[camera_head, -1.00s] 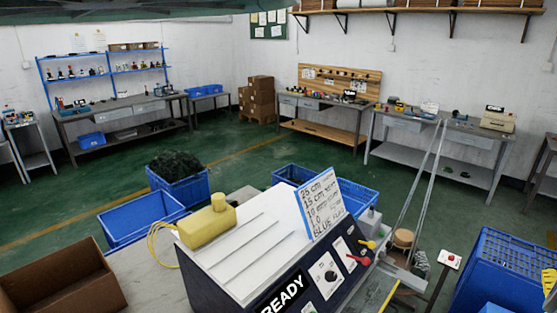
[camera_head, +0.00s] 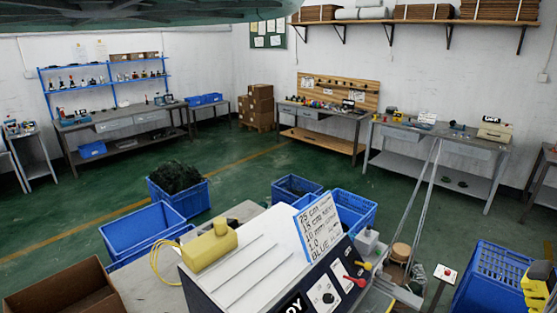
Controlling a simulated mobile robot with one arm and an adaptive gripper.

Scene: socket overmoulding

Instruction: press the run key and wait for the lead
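The machine (camera_head: 240,262) with a white top and dark front panel stands at bottom centre. Its display (camera_head: 293,305) is cut by the lower edge and shows only "DY". The panel carries a round dial (camera_head: 328,298), a red lever (camera_head: 353,283) and a yellow-knobbed lever (camera_head: 364,265). I cannot tell which control is the run key. A handwritten card (camera_head: 318,216) with lengths and "BLUE" stands on the machine. A yellow block (camera_head: 209,247) with a yellow cable (camera_head: 158,248) sits at its left. No finished lead is clearly visible. My gripper is not in view.
A red button on a post (camera_head: 446,273) stands right of the machine. Blue crates (camera_head: 145,228) surround it, with another crate (camera_head: 487,275) at right. An open cardboard box (camera_head: 65,288) is at lower left. A yellow-black part (camera_head: 540,288) shows at the right edge.

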